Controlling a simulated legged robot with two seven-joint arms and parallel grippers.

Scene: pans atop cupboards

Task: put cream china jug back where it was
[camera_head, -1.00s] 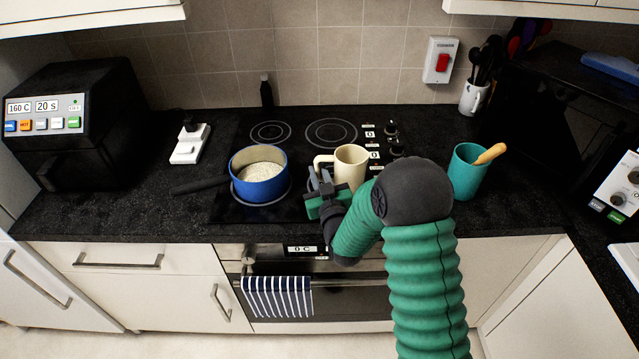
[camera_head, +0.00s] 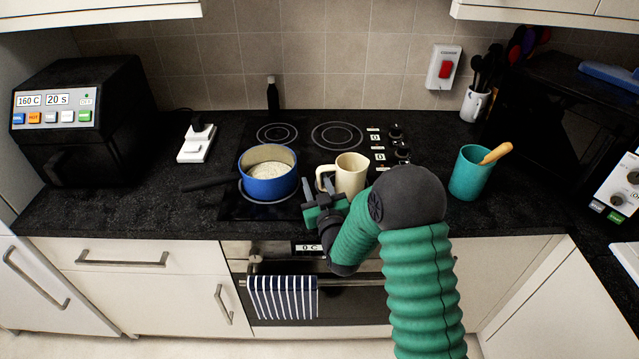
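The cream china jug (camera_head: 351,174) stands upright at the front of the black hob, right of the blue saucepan, with its handle (camera_head: 322,178) toward the left. My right gripper (camera_head: 322,197) is just below and in front of the handle, at the hob's front edge. Its fingers look spread apart, with nothing visible between them. Whether a finger still touches the handle is unclear. My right arm hides the lower right of the jug and the counter in front of it. My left gripper is out of view.
The blue saucepan (camera_head: 269,186) of pale contents sits close to the left, its dark handle (camera_head: 207,184) pointing left. A teal pot (camera_head: 467,175) with a wooden-handled tool stands right. A dark bottle (camera_head: 272,93) is behind the hob. The counter (camera_head: 110,212) at front left is clear.

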